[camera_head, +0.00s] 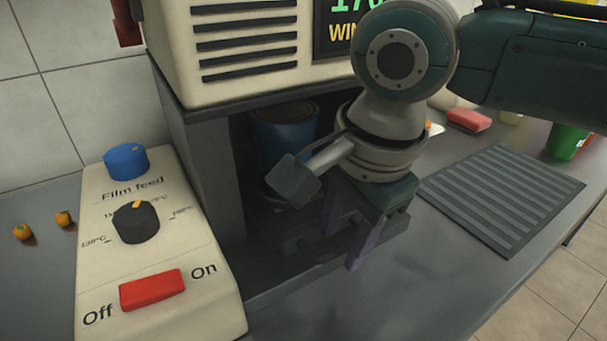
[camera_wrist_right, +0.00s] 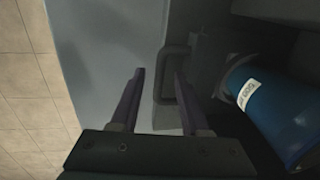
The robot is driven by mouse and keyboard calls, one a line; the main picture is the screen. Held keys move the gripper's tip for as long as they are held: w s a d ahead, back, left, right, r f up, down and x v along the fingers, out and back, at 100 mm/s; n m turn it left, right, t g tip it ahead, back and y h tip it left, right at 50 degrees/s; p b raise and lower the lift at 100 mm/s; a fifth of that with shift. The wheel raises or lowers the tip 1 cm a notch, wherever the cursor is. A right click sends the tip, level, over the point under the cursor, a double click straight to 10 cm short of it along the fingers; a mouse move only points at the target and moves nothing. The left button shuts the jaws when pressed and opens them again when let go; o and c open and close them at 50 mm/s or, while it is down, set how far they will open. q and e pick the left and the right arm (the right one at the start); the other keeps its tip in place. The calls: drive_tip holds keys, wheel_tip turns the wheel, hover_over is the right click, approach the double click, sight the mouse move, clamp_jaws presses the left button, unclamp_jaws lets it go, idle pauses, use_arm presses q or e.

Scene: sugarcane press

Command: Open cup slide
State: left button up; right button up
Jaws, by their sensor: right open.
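The cup slide (camera_head: 290,222) is a dark tray low in the press opening, with a dark bar handle (camera_head: 322,246) at its front. The handle also shows in the wrist view (camera_wrist_right: 163,75), just ahead of my fingers. A blue cup (camera_head: 284,140) stands inside the opening; it appears at the right in the wrist view (camera_wrist_right: 275,110). My right gripper (camera_head: 352,232) is open at the handle, its purple fingers apart. In the wrist view, the right finger overlaps the handle's near end; I cannot tell whether they touch. My left gripper is not in view.
The cream control box (camera_head: 220,300) with a blue knob, black dial and red switch stands left of the opening. A ribbed dark mat (camera_head: 500,198), a pink block (camera_head: 468,120) and a green cup (camera_head: 566,140) lie right. The counter before the slide is clear.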

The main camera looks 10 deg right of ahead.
drive_tip(key=shift+f, duration=0.1)
clamp_jaws()
idle(0.3)
idle(1.1)
